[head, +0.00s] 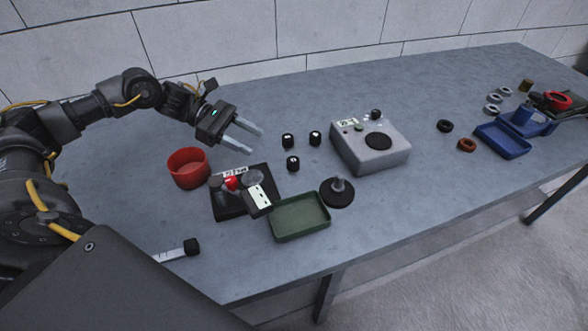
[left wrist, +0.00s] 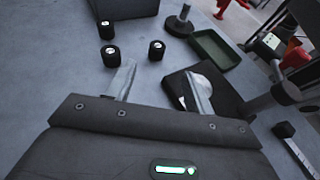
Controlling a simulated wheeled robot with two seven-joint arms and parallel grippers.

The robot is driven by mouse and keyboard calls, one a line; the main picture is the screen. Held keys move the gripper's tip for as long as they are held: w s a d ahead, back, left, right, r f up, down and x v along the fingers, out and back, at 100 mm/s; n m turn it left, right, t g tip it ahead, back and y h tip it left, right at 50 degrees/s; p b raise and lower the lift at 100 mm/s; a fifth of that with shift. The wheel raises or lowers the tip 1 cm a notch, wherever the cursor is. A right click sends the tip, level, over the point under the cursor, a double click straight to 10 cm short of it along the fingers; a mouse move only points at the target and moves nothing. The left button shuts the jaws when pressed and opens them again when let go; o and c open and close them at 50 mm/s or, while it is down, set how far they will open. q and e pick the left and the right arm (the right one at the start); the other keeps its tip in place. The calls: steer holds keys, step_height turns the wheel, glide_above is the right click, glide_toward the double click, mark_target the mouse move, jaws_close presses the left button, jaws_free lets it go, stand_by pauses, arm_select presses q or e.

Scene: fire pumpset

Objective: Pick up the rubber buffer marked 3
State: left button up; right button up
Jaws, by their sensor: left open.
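Three small black cylinders with white marks on top, the rubber buffers, stand upright on the table: one at back left (head: 288,140), one at back right (head: 315,138), one in front (head: 292,164). I cannot read their numbers. The left wrist view shows the same three (left wrist: 105,29) (left wrist: 110,56) (left wrist: 156,50), beyond the fingertips. My left gripper (head: 258,141) is open and empty, left of the buffers and apart from them; its fingers also show in the left wrist view (left wrist: 160,82). My right gripper is not in view.
A grey box (head: 355,157) stands right of the buffers. In front are a green tray (head: 300,229), a black disc with a post (head: 338,198) and a dark stand (head: 228,207). A red bowl (head: 188,183) sits left. Blue items (head: 503,146) and rings lie far right.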

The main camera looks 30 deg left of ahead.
arm_select(q)
steer(key=p, duration=0.1)
glide_toward(294, 160)
steer(key=x, duration=0.2)
steer(key=shift+s+d+f, duration=0.1)
steer(key=shift+d+f, duration=0.2)
steer(key=shift+d, duration=0.05)
steer(key=shift+w+p+x, duration=0.2)
steer(key=shift+p+x, duration=0.7)
steer(key=shift+x, duration=1.75)
steer(key=shift+a, duration=0.1)
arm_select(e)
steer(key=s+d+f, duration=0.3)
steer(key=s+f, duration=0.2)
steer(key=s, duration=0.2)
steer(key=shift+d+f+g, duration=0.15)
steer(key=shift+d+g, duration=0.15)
arm_select(q)
steer(key=shift+c, duration=0.3)
steer(key=c, duration=1)
steer(key=shift+r, duration=0.2)
